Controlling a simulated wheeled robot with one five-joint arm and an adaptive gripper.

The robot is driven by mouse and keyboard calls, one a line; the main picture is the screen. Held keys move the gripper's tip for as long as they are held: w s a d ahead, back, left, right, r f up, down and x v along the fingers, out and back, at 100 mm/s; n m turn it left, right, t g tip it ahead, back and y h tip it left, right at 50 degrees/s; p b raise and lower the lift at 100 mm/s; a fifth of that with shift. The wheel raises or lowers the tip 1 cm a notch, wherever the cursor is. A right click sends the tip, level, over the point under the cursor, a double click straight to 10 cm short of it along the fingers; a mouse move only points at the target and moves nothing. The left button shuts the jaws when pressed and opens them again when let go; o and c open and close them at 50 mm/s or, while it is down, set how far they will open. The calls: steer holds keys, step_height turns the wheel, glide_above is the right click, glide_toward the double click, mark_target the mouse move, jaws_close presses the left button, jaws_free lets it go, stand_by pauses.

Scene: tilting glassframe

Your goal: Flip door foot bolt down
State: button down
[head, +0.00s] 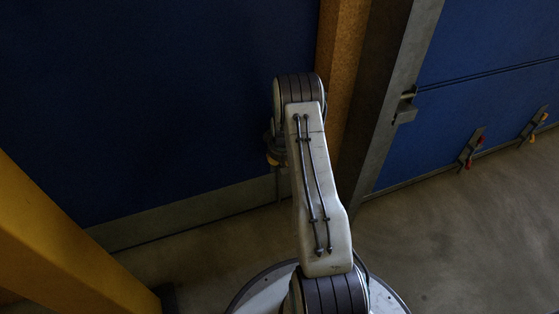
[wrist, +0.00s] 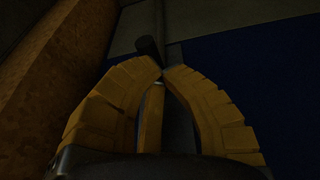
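The foot bolt is dimly seen on the blue door (head: 170,90). In the wrist view a dark round-ended piece (wrist: 148,47) that looks like part of it lies just beyond my fingertips. A grey bar (wrist: 180,125) and a narrow yellow piece (wrist: 152,110) show behind and between the fingers. My gripper (wrist: 164,68) has yellow fingers whose tips come nearly together. I cannot tell whether they touch the bolt. In the head view my arm hides most of the gripper and bolt; a small orange-yellow part shows at its left.
An orange-brown post (head: 342,50) and a grey metal frame (head: 393,120) stand right of the door. Another blue door (head: 480,45) at right carries two foot bolts (head: 470,148) with coloured ends. A yellow post (head: 60,250) stands at the lower left. Floor (head: 450,230) is clear at lower right.

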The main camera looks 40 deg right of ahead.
steer(key=shift+f, duration=0.1)
steer(key=shift+f+b, duration=0.85)
steer(key=shift+f, duration=0.45)
steer(key=shift+r, duration=0.2)
steer(key=shift+r+p, duration=0.25)
steer(key=shift+p, duration=0.1)
steer(key=w+p+v, duration=0.1)
steer(key=p+v, duration=0.4)
steer(key=v, duration=0.8)
steer(key=shift+a+r+p, duration=0.15)
steer(key=shift+r+p, duration=0.05)
steer(key=shift+p, duration=0.2)
